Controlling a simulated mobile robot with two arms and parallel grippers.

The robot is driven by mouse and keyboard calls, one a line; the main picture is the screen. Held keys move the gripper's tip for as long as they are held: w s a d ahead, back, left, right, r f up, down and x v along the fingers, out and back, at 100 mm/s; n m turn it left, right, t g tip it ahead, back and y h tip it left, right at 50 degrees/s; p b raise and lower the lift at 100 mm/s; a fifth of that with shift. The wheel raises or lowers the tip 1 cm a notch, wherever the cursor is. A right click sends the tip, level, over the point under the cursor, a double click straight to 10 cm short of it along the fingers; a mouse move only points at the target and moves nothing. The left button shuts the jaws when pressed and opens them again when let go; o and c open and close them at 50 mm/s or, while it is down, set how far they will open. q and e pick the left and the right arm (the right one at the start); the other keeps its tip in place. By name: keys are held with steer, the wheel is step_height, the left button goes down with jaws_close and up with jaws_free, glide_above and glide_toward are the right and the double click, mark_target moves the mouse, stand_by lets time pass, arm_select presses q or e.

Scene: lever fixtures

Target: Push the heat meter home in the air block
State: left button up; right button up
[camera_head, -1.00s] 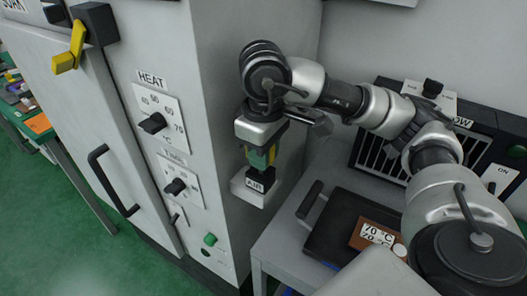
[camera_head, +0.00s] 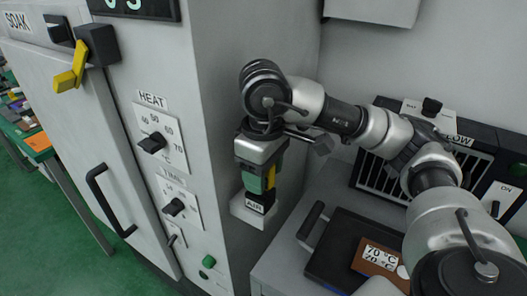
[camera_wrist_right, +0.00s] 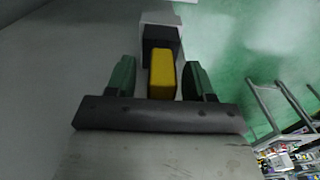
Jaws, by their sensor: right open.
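The heat meter (camera_wrist_right: 162,72) is a yellow block in the right wrist view, standing at the black and white air block (camera_wrist_right: 161,28). In the head view the white block labelled AIR (camera_head: 240,208) sticks out from the grey cabinet's side, and the yellow meter (camera_head: 271,178) shows just above it, partly hidden by a green finger. My right gripper (camera_head: 259,180) points down over the block. In the right wrist view its two green fingers (camera_wrist_right: 160,78) are open, one on each side of the meter with gaps. How deep the meter sits cannot be told. My left gripper is out of view.
The cabinet front carries a HEAT dial (camera_head: 152,143), a lower dial (camera_head: 174,207), a yellow lever (camera_head: 70,75) and a black door handle (camera_head: 108,200). A dark tray (camera_head: 330,240) lies on the grey bench at right. A black grille unit (camera_head: 375,172) stands behind my right arm.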

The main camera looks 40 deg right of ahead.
step_height(320, 180, up, 10)
steer(key=shift+f+p, duration=0.1)
steer(key=shift+p, duration=0.9)
steer(key=shift+f, duration=0.1)
